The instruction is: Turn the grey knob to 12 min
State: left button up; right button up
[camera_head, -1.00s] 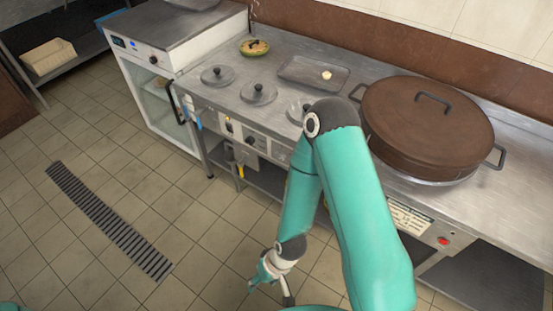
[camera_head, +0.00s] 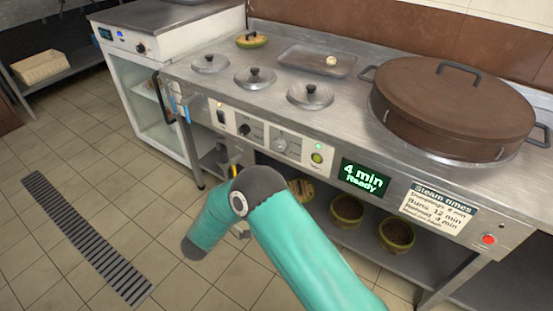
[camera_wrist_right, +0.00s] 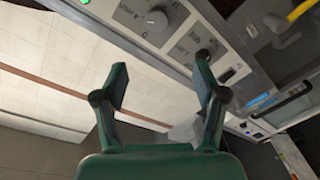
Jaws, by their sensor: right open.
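The grey knob (camera_head: 279,144) sits on the front panel of the steel counter, between a black knob (camera_head: 244,130) and a green button (camera_head: 316,158). To its right, a display (camera_head: 364,178) reads "4 min Ready". In the right wrist view the grey knob (camera_wrist_right: 157,20) is at the top, beyond my right gripper (camera_wrist_right: 161,80). That gripper is open, its two green fingers apart with nothing between them and not touching the knob. In the head view, my right arm mostly hides the gripper. My left gripper is out of view.
A "Steam times" sign (camera_head: 438,207) lists Buns 12 min. A red button (camera_head: 488,239) is at its right. A large brown-lidded pot (camera_head: 450,105) and several small lids stand on the counter. Bowls (camera_head: 347,210) sit on the shelf below. The floor in front is clear.

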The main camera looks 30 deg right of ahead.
aim_at(277, 146)
jog(key=b+x, duration=0.2)
jog(key=x, duration=1.4)
jog(key=shift+w+d+r, duration=0.1)
jog(key=shift+d+r, duration=0.05)
jog(key=shift+d, duration=0.25)
jog(key=c, duration=1.1)
